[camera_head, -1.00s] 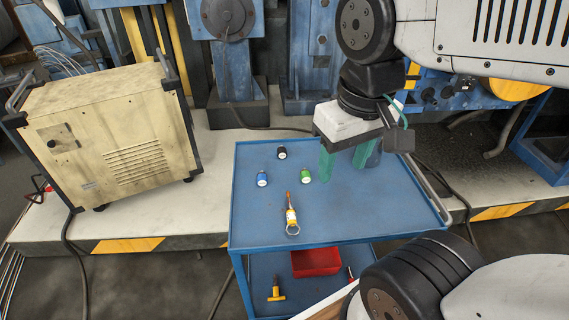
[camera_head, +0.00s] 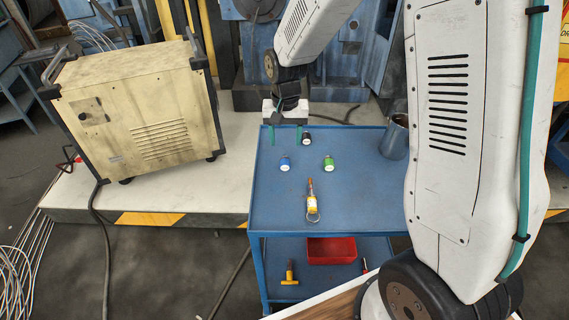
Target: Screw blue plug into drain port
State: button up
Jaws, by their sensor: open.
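The blue plug (camera_head: 284,164) stands on the blue cart top, toward its left side, with a pale front face. My gripper (camera_head: 286,138) is open, with its green fingers spread near the back left edge of the cart, behind the blue plug and apart from it. Nothing shows between the fingers. A black plug (camera_head: 306,138) is just right of the fingers; I cannot tell whether they touch. A green plug (camera_head: 328,163) stands to the right of the blue one. I cannot make out the drain port.
A grey metal cup (camera_head: 395,138) stands at the back right. A red bin (camera_head: 331,251) is on the lower shelf. A beige cabinet (camera_head: 140,110) stands left. The cart's middle right is clear.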

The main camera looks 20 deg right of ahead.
aim_at(285, 160)
notch_tip(285, 160, down, 8)
jog(key=shift+a+f, duration=0.1)
dwell(0.4)
jog(key=shift+c, duration=0.2)
jog(key=c, duration=1)
